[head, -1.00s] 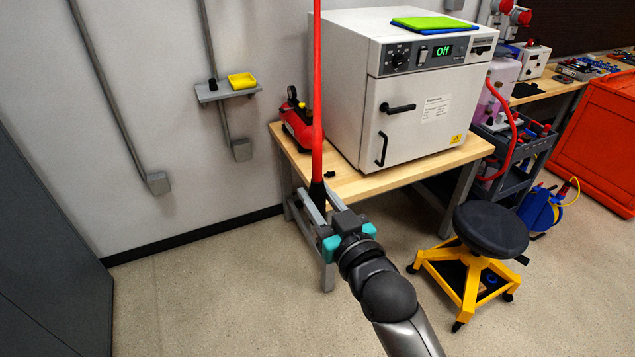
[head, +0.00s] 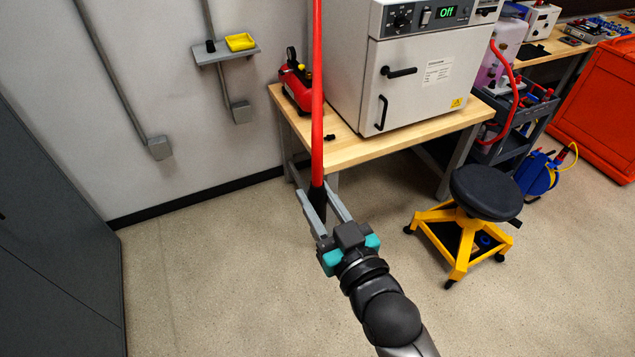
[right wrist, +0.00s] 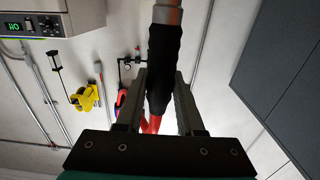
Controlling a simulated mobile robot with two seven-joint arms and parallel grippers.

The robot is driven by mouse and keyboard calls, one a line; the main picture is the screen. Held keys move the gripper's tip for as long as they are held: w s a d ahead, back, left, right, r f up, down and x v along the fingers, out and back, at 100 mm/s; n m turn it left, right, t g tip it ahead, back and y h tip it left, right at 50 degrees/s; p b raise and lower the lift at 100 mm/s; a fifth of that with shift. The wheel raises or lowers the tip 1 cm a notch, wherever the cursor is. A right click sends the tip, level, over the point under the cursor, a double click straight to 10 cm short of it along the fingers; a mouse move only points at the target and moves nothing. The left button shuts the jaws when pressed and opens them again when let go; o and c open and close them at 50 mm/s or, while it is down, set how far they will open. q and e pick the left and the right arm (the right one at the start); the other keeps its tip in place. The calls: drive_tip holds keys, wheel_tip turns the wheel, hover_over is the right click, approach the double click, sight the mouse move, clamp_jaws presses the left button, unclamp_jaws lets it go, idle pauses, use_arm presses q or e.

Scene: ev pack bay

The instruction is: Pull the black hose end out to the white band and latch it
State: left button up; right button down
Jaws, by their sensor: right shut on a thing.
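The black hose end (head: 318,203) is a dark sleeve at the lower end of a red hose (head: 317,90), which runs up out of the top of the head view. My right gripper (head: 317,186) is shut on the black hose end, one grey finger on each side. In the right wrist view the black sleeve (right wrist: 163,65) lies between the fingers (right wrist: 160,76), with a pale metal tip (right wrist: 168,14) above it and red hose (right wrist: 152,124) below. I see no white band or latch in either view. My left gripper is out of view.
A wooden bench (head: 350,152) with a white oven (head: 425,75) and a red tool (head: 297,82) stands behind the gripper. A yellow stool with a black seat (head: 486,192) is at right. A grey cabinet (head: 50,230) is at left. The floor between is clear.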

drive_tip(key=shift+s, duration=9.05)
drive_tip(key=w+b, duration=0.3)
drive_tip(key=w, duration=3.1)
drive_tip(key=shift+w+b, duration=0.3)
drive_tip(key=shift+w, duration=0.05)
